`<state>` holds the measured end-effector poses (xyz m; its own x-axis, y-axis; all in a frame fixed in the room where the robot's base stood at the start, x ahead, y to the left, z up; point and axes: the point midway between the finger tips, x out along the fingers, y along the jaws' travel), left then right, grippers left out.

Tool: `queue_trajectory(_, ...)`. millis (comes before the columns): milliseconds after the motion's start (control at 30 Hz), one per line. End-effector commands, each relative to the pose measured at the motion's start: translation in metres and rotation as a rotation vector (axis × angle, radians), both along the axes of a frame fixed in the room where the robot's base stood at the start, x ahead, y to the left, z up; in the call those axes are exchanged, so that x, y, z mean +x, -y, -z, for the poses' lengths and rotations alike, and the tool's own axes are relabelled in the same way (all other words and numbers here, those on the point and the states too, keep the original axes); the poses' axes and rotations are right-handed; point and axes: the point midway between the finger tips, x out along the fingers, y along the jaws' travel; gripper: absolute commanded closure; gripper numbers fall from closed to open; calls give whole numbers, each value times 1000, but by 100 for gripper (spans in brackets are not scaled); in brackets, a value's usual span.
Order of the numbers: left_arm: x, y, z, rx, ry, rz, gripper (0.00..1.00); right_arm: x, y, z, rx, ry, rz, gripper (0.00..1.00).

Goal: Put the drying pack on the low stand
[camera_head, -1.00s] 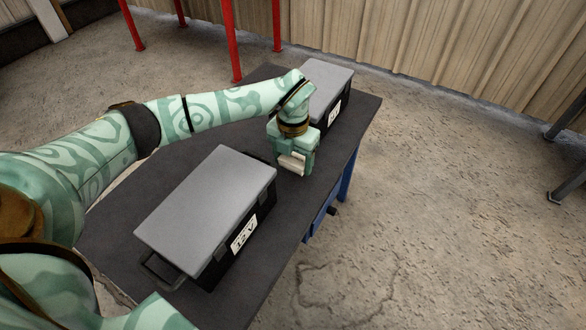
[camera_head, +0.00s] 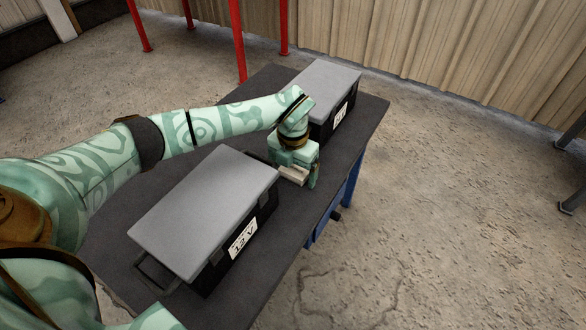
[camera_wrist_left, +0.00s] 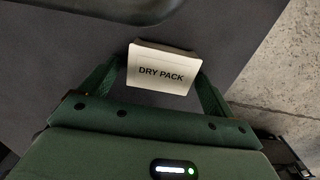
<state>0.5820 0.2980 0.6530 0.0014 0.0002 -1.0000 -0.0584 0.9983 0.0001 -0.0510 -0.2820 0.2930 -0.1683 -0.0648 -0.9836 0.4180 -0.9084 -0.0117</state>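The drying pack (camera_head: 293,174) is a small white block. In the left wrist view its face reads "DRY PACK" (camera_wrist_left: 161,75). My left gripper (camera_head: 297,177) is shut on it, with one finger on each side in the wrist view (camera_wrist_left: 158,82). The gripper points down over the dark table between two grey-lidded boxes, close to the near box's far end. I cannot tell whether the pack touches the table. I cannot make out a low stand in these views. My right gripper is not in view.
The near black box (camera_head: 205,210) has a grey lid, a side handle and a "12 V" label. A similar box (camera_head: 328,88) stands at the table's far end. The dark table (camera_head: 275,235) has bare strips along its right side. Red posts (camera_head: 238,40) stand behind it.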

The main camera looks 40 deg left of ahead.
Motion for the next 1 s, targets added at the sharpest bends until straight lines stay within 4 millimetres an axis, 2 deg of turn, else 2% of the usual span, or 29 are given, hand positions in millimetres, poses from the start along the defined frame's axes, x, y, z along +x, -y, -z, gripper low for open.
queue_trajectory(167,0,0,-1,0,0,0,11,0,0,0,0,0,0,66)
queue_trajectory(233,0,0,-8,1,2,0,11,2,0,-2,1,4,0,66)
queue_trajectory(300,1,0,-21,0,5,0,11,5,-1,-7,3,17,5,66)
queue_trajectory(500,1,0,-72,1,9,-1,11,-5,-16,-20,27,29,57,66)
queue_trajectory(700,0,0,-110,1,5,-1,11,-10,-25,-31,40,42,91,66)
queue_trajectory(833,0,0,-122,0,3,0,11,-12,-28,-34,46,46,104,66)
queue_trajectory(1000,0,0,-123,0,-2,0,11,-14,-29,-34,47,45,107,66)
